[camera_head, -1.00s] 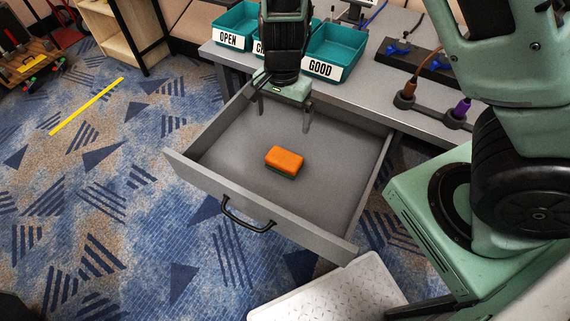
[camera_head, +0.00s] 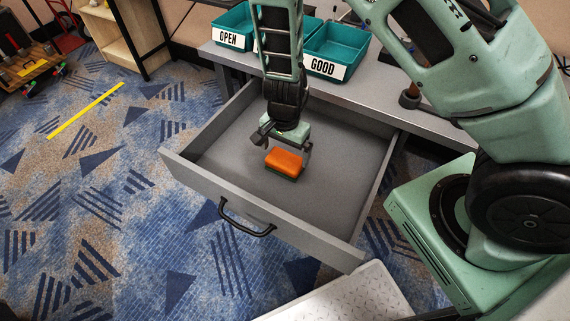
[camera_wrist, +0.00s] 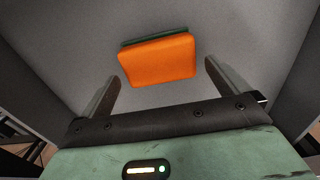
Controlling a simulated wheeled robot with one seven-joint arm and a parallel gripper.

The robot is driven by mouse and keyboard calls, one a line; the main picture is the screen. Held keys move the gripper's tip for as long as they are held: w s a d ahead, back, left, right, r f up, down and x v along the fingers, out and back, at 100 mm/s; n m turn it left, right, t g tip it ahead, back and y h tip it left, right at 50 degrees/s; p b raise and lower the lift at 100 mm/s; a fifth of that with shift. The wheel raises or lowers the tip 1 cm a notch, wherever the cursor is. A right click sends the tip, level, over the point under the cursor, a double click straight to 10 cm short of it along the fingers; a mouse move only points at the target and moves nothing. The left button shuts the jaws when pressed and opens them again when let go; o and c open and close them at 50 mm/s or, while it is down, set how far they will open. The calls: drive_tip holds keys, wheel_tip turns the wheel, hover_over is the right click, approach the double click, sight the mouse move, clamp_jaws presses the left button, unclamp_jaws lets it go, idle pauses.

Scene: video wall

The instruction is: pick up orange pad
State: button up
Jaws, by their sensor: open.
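The orange pad (camera_head: 285,160) lies on the floor of the open grey drawer (camera_head: 335,195), with a dark green layer under its orange top. It also shows in the wrist view (camera_wrist: 158,60), just beyond the fingertips and roughly centred between them. My gripper (camera_head: 283,146) is inside the drawer, just behind and above the pad. In the wrist view my gripper (camera_wrist: 162,80) has its two fingers wide apart with nothing between them. I cannot tell its exact height above the pad.
The drawer's front wall (camera_head: 260,213) with its black handle (camera_head: 247,218) and the side walls surround the pad. Teal bins (camera_head: 338,44) stand on the grey table behind. The drawer floor around the pad is bare.

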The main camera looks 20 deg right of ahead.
sight(285, 159)
wheel_tip(285, 159, down, 4)
drive_tip(key=shift+s+b, duration=0.1)
drive_tip(key=shift+b, duration=0.5)
drive_tip(key=c, duration=0.8)
drive_tip(key=shift+o, duration=0.2)
drive_tip(key=shift+r, duration=0.1)
wheel_tip(285, 159, up, 10)
drive_tip(key=p, duration=0.3)
drive_tip(key=shift+p, duration=0.35)
